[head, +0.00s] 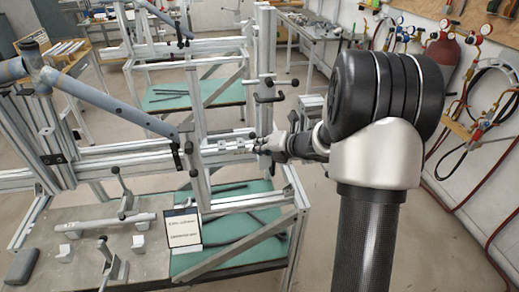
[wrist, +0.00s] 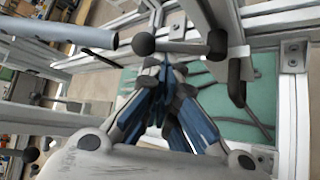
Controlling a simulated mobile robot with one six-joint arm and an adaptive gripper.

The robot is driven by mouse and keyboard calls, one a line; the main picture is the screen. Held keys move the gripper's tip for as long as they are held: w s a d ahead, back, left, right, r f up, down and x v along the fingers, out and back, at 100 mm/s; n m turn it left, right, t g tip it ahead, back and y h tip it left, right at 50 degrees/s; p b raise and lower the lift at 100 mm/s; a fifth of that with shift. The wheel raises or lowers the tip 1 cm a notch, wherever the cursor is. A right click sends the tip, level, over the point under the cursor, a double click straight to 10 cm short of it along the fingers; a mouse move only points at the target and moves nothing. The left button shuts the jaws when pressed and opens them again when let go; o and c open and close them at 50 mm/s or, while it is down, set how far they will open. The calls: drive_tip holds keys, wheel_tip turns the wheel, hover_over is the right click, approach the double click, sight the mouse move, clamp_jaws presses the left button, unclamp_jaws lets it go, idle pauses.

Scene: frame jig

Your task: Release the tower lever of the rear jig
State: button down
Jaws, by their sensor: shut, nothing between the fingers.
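My gripper (head: 266,144) is at the aluminium upright in the middle of the head view, beside a horizontal clamp bar (head: 226,146). In the wrist view my gripper (wrist: 165,72) has its blue-padded fingers drawn together, with nothing between them. Just beyond the fingertips there is a lever with a dark ball knob (wrist: 143,43) and a grey rod running right to a dark pivot. The knob appears close to the fingertips; I cannot tell whether they touch. Another black ball-ended lever (head: 269,91) sits higher on the upright. Which lever is the tower lever is not marked.
A blue-grey frame tube (head: 110,103) slants across the jig at left; its end also shows in the wrist view (wrist: 60,30). A bench plate (head: 142,252) with upright levers and a sign (head: 183,228) stands below. Hoses hang on the right wall.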

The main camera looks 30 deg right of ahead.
drive_tip(key=d+r+m+t+y+b, duration=0.2)
drive_tip(key=m+y, duration=0.1)
drive_tip(key=shift+s+d+b, duration=0.3)
drive_tip(key=shift+d+b, duration=0.1)
drive_tip(key=shift+s+d+r, duration=0.1)
drive_tip(key=shift+d+r, duration=0.05)
drive_tip(key=shift+d, duration=0.1)
idle(0.7)
